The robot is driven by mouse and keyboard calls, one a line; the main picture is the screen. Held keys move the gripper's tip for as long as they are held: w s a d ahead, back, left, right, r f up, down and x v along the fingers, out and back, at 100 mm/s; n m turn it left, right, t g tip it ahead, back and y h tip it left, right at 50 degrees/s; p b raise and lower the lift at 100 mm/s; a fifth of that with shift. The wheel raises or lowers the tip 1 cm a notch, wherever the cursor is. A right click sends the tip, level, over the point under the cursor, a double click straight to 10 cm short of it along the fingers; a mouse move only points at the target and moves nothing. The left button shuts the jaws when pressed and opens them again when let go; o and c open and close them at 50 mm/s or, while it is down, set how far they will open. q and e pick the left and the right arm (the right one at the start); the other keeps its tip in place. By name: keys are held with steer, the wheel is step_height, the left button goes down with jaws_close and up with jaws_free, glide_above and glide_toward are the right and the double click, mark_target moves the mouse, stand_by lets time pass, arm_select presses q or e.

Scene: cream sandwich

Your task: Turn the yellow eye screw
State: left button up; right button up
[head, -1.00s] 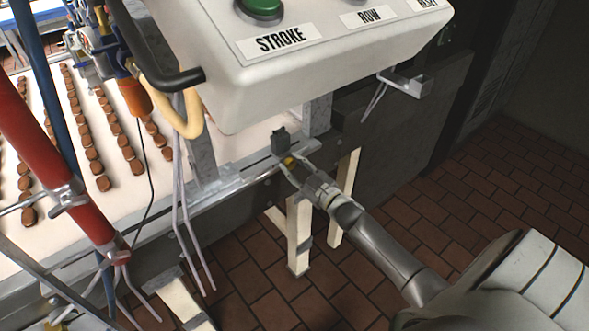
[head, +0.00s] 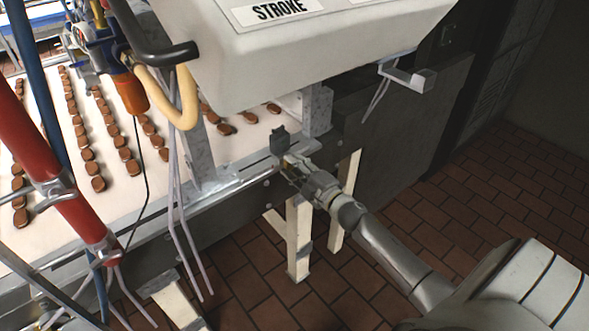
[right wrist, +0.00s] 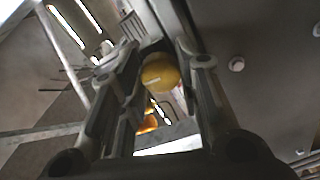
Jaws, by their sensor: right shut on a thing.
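The yellow eye screw (right wrist: 160,74) shows as a rounded yellow piece between the fingers of my right gripper (right wrist: 157,58) in the right wrist view. The fingers stand on both sides of it and are shut on it. In the head view my right gripper (head: 289,164) is at a small dark block (head: 280,141) on the metal rail at the conveyor's edge. There the eye screw is mostly hidden by the fingers. My left gripper is not in view.
A white control box (head: 320,50) labelled STROKE hangs above the gripper. The conveyor (head: 60,115) carries rows of brown pieces at left. A red tube (head: 45,160) and thin hoses stand in front of it. The tiled floor (head: 480,190) at right is clear.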

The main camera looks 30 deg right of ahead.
steer(key=shift+n, duration=0.5)
steer(key=o, duration=1)
steer(key=s, duration=0.8)
steer(key=s+d, duration=0.1)
steer(key=s, duration=0.3)
